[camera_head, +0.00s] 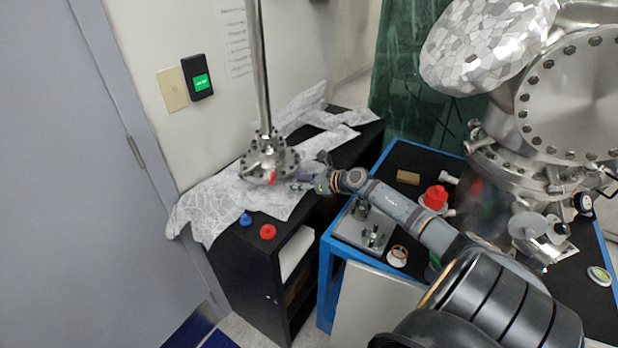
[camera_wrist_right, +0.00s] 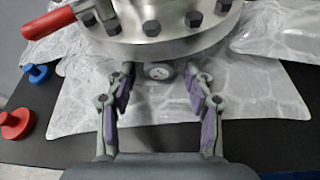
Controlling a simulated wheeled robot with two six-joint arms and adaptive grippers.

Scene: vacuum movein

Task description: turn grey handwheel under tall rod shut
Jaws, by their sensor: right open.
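A tall metal rod (camera_head: 260,70) rises from a bolted steel flange assembly (camera_head: 268,157) on the foil-covered black cabinet. In the right wrist view the flange (camera_wrist_right: 150,38) fills the top. A small round grey wheel (camera_wrist_right: 158,73) with a pale centre shows just below the flange rim; in the head view I cannot pick it out. My right gripper (camera_head: 309,178) reaches the assembly from the right. In the wrist view its purple-padded fingers (camera_wrist_right: 160,84) are open, one on each side of the wheel, with gaps to it. My left gripper is not in view.
A red lever (camera_wrist_right: 62,20) sticks out from the flange, left of the fingers. A blue knob (camera_head: 245,219) and a red knob (camera_head: 268,231) lie on the cabinet's front. Wrinkled foil (camera_head: 207,206) covers much of its top. A blue-edged table (camera_head: 327,262) with steel chamber parts stands right.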

